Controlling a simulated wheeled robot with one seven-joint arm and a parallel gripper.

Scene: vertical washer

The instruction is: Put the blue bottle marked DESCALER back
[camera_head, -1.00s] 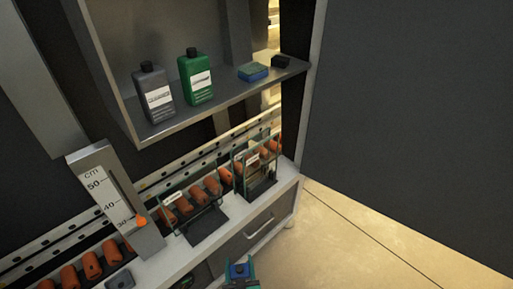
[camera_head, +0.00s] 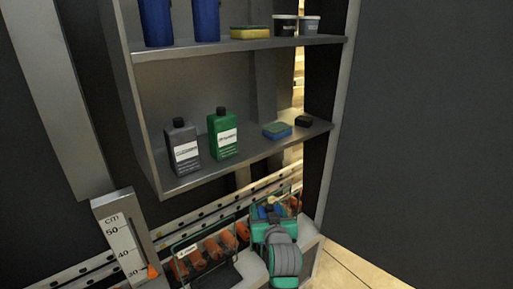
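Two blue bottles stand on the upper shelf, a left one (camera_head: 157,24) and a right one (camera_head: 206,22). The top edge of the view cuts both off, and no label shows, so I cannot tell whether either is marked DESCALER. My gripper (camera_head: 271,208) is low in the view, at the end of my teal and grey arm, in front of the right wire holder below the shelves. Small blue and dark parts show at it. It is too small and too covered by my arm to tell whether it is open or holds anything.
The lower shelf (camera_head: 245,158) holds a grey bottle (camera_head: 183,147), a green bottle (camera_head: 223,135), a blue-green sponge (camera_head: 277,130) and a small black item (camera_head: 303,120). A yellow sponge (camera_head: 250,32) and two tubs (camera_head: 285,26) stand above. A dark panel (camera_head: 430,130) fills the right side.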

